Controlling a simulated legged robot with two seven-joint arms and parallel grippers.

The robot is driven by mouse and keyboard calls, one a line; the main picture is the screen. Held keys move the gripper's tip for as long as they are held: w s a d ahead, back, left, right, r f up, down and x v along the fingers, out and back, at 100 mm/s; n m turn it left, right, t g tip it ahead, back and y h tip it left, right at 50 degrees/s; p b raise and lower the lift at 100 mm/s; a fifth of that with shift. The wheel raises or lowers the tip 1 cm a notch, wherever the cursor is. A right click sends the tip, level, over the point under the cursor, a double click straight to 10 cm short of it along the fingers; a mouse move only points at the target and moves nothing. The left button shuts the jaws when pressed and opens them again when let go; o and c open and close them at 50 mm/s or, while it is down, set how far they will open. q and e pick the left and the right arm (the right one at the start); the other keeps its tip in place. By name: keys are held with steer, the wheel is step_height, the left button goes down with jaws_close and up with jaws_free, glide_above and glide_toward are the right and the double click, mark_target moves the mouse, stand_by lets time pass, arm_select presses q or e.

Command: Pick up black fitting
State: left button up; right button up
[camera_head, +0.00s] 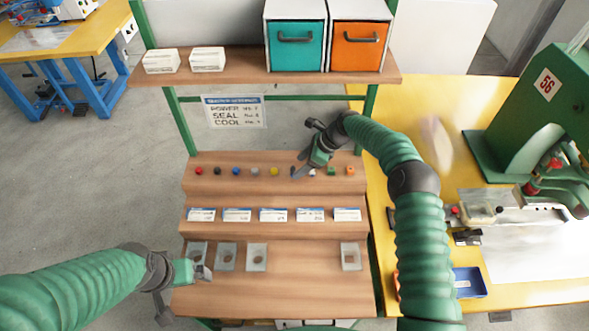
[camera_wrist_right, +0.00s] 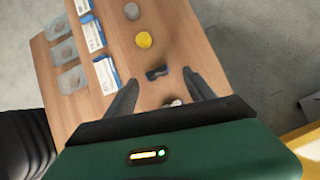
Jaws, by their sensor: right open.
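A small dark fitting (camera_head: 293,171) sits on the upper wooden step, right of the yellow fitting (camera_head: 274,171). In the right wrist view this dark fitting (camera_wrist_right: 157,72) lies between the lines of my two fingers, near their tips. My right gripper (camera_head: 302,173) is open over that spot; its spread fingers also show in the wrist view (camera_wrist_right: 157,88). Another black fitting (camera_head: 217,171) sits between the red and blue ones on the left of the row. My left gripper (camera_head: 203,273) is low at the left, by a clear tray; its jaw opening is unclear.
A white fitting (camera_wrist_right: 175,102) is partly hidden by my right gripper. Green (camera_head: 331,171) and orange (camera_head: 350,171) fittings stand further right. Labelled cards line the middle step. Clear trays (camera_head: 257,257) lie on the lower step. A green machine (camera_head: 530,120) stands right.

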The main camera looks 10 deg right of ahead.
mark_target(293, 171)
steer(key=shift+w+a+f, duration=0.1)
steer(key=shift+a+f, duration=0.3)
steer(key=shift+a, duration=0.2)
steer(key=shift+a+f, duration=0.4)
steer(key=shift+a, duration=0.15)
steer(key=shift+d, duration=0.4)
steer(key=c, duration=0.4)
steer(key=shift+d+f, duration=0.1)
steer(key=shift+d, duration=0.15)
steer(key=c, duration=0.5)
steer(key=shift+a, duration=0.2)
steer(key=c, duration=0.5)
steer(key=shift+a, duration=0.2)
jaws_close()
